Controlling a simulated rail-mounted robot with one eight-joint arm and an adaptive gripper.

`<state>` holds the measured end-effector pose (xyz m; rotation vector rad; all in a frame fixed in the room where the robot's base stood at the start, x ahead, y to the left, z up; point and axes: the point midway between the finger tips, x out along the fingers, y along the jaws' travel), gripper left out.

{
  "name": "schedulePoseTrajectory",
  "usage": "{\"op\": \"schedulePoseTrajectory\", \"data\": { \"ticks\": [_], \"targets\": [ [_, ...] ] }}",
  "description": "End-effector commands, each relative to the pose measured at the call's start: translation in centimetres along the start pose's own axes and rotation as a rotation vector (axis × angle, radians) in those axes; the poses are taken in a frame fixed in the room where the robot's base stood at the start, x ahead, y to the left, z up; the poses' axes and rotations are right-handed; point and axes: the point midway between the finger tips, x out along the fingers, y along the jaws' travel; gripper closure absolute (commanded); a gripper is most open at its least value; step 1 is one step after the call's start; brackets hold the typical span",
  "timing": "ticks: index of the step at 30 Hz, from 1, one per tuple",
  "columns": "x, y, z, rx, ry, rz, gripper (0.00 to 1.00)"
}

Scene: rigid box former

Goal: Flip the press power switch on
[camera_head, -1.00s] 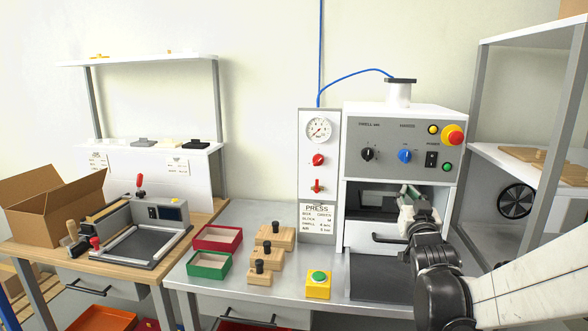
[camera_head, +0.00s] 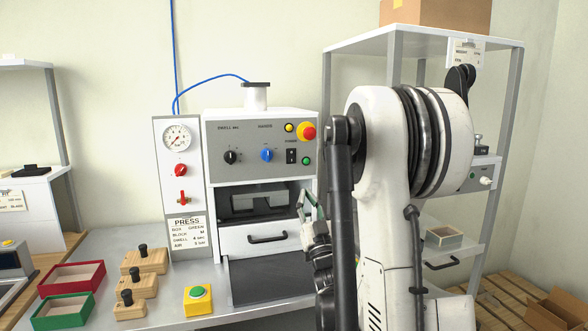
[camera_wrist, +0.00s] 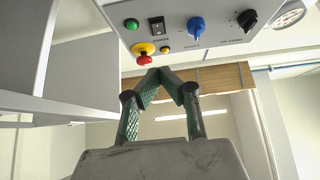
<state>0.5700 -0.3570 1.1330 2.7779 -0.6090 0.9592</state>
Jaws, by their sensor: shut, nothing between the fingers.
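The press (camera_head: 262,120) stands on the grey bench with a grey control panel across its top. The power switch (camera_head: 291,156) is a small black rocker between the blue knob and the green button; its position is too small to tell. In the wrist view the panel appears upside down, with the power switch (camera_wrist: 157,28) at the top. My gripper (camera_head: 308,196) is shut and empty, just below the panel's right end in the head view. In the wrist view its green fingers (camera_wrist: 163,76) meet below the switch, apart from it in the picture.
The red emergency stop (camera_head: 309,132) with its yellow collar sits above the switch; it also shows in the wrist view (camera_wrist: 144,58). The blue knob (camera_head: 267,155) is to the left, the green button (camera_head: 306,160) to the right. A shelf rack (camera_head: 500,150) stands right of my arm.

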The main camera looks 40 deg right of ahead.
Motion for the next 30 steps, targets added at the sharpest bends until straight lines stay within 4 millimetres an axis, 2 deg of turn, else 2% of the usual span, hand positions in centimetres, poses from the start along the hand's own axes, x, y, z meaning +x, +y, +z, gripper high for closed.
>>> {"op": "schedulePoseTrajectory", "data": {
  "ticks": [5, 10, 25, 30],
  "targets": [
    [0.1, 0.0, 0.0, 0.000, -0.001, 0.000, 1.00],
    [1.4, 0.0, 0.0, 0.000, -0.001, 0.000, 1.00],
    [10.3, -0.1, 0.0, 0.001, -0.002, 0.000, 1.00],
    [11.9, 0.0, 1.9, 0.000, -0.002, 0.000, 1.00]
  ]
}}
